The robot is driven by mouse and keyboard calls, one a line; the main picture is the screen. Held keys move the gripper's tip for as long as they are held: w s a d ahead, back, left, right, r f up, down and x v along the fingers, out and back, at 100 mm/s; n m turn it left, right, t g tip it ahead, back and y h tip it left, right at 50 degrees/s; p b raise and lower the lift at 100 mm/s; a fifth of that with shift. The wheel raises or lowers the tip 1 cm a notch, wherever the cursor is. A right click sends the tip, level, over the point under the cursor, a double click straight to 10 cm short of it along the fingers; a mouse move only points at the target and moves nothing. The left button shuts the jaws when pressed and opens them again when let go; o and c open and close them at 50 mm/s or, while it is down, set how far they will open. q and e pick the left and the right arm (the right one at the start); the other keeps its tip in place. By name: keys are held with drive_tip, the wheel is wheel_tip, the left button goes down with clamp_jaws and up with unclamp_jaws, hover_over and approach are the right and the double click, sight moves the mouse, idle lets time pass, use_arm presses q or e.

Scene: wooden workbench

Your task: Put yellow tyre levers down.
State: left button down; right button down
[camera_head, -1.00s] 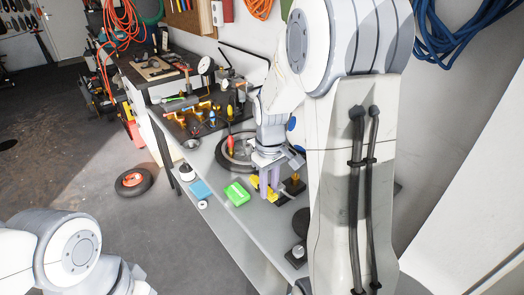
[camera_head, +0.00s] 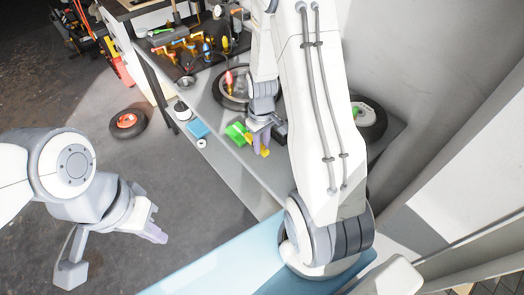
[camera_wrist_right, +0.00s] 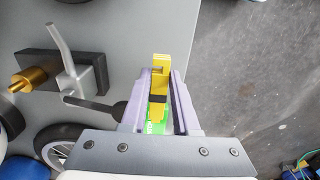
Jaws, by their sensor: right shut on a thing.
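The yellow tyre levers (camera_head: 265,152) are at my right gripper (camera_head: 261,142) over the grey bench, close to its front edge. In the right wrist view, the gripper (camera_wrist_right: 160,88) is shut on the yellow levers (camera_wrist_right: 160,62), which have a dark band around them. Their lower part and any contact with the bench are hard to make out. A green pack (camera_head: 235,133) lies just left of the gripper, and it shows behind the levers in the wrist view (camera_wrist_right: 155,127). My left gripper (camera_head: 113,252) is open and empty over the floor.
A blue item (camera_head: 197,129) and a small white roll (camera_head: 201,143) lie near the bench's front edge. A wheel (camera_head: 228,92) lies behind. A dark block with a grey handle (camera_wrist_right: 82,70) stands beside the right gripper. Bare bench shows toward the front.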

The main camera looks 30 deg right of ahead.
sight(262, 160)
drive_tip(key=shift+f, duration=2.4)
drive_tip(key=shift+f, duration=0.15)
drive_tip(key=c, duration=0.7)
unclamp_jaws()
drive_tip(key=shift+o, duration=0.2)
